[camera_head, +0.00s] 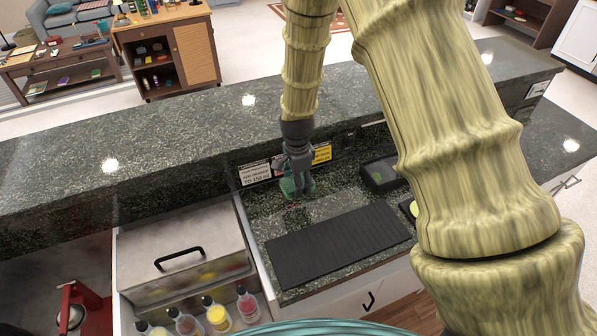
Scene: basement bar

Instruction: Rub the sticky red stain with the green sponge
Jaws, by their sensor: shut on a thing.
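My gripper (297,175) points down over the lower dark stone counter (262,215), close to the raised ledge behind it. It is shut on the green sponge (287,187), which shows around the fingertips at about counter height. I cannot tell whether the sponge touches the counter. A small reddish patch (291,204), possibly the red stain, shows just in front of the sponge. The sponge and fingers hide part of that area.
A black ribbed mat (338,243) lies in front of the sponge. A dark tray (381,174) stands to the right, and small signs (256,174) lean behind. A metal lidded bin (178,255) and several bottles (217,313) stand at left. The raised ledge (190,135) is clear.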

